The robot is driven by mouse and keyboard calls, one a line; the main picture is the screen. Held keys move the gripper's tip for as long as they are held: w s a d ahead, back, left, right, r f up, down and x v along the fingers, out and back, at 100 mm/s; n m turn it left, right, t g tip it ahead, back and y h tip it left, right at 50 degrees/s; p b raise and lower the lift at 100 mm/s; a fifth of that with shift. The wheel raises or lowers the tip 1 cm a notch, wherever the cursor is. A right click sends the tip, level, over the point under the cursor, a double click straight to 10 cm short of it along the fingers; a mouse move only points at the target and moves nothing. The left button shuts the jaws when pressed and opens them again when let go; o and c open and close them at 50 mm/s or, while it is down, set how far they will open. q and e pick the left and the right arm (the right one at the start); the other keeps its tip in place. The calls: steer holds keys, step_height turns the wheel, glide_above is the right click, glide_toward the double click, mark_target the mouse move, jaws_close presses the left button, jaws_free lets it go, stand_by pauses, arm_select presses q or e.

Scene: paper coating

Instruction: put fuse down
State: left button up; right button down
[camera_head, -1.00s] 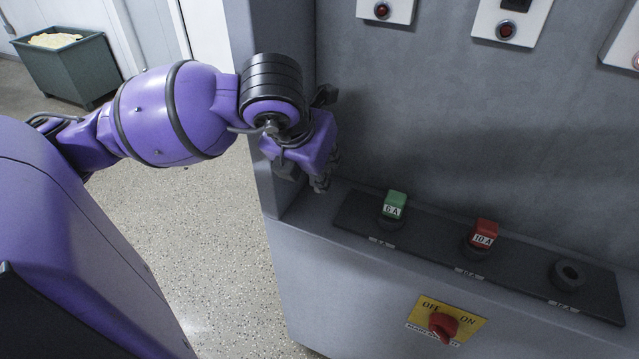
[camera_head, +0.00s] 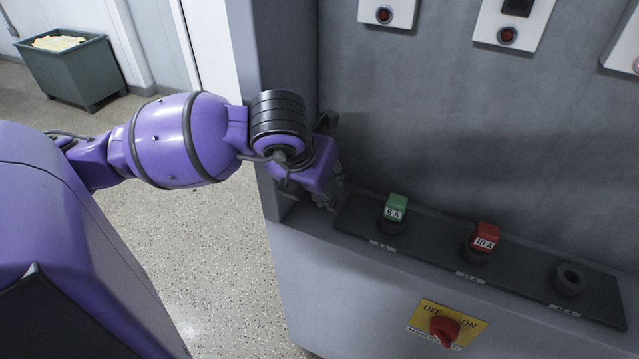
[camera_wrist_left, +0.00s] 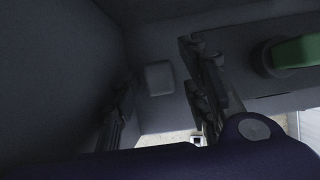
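My left gripper (camera_head: 328,197) is low at the left end of the cabinet ledge, left of the fuse panel. In the left wrist view its two fingers (camera_wrist_left: 163,100) are apart. A small pale grey block (camera_wrist_left: 158,78), perhaps a fuse, shows between them with a gap on each side; the head view hides it. A green fuse marked 6 A (camera_head: 395,208) stands in the left socket and also shows in the left wrist view (camera_wrist_left: 297,52). A red fuse marked 10 A (camera_head: 485,238) stands in the middle socket. The right socket (camera_head: 569,278) is empty. My right gripper is out of view.
The dark socket panel (camera_head: 430,240) lies along the ledge. A red switch (camera_head: 444,330) on a yellow plate is on the cabinet front. The cabinet side wall (camera_head: 262,130) stands close to my left gripper. A green bin (camera_head: 75,75) stands far left.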

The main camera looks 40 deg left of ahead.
arm_select(q)
steer(key=shift+r, duration=0.1)
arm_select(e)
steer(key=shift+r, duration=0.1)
arm_select(q)
steer(key=shift+s+r, duration=0.1)
steer(key=shift+r, duration=0.15)
steer(key=p+v, duration=0.7)
steer(key=v, duration=0.4)
steer(key=shift+r, duration=0.3)
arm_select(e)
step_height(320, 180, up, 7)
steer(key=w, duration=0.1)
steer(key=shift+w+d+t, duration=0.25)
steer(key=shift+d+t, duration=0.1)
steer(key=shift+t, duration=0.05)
arm_select(q)
steer(key=shift+s, duration=0.15)
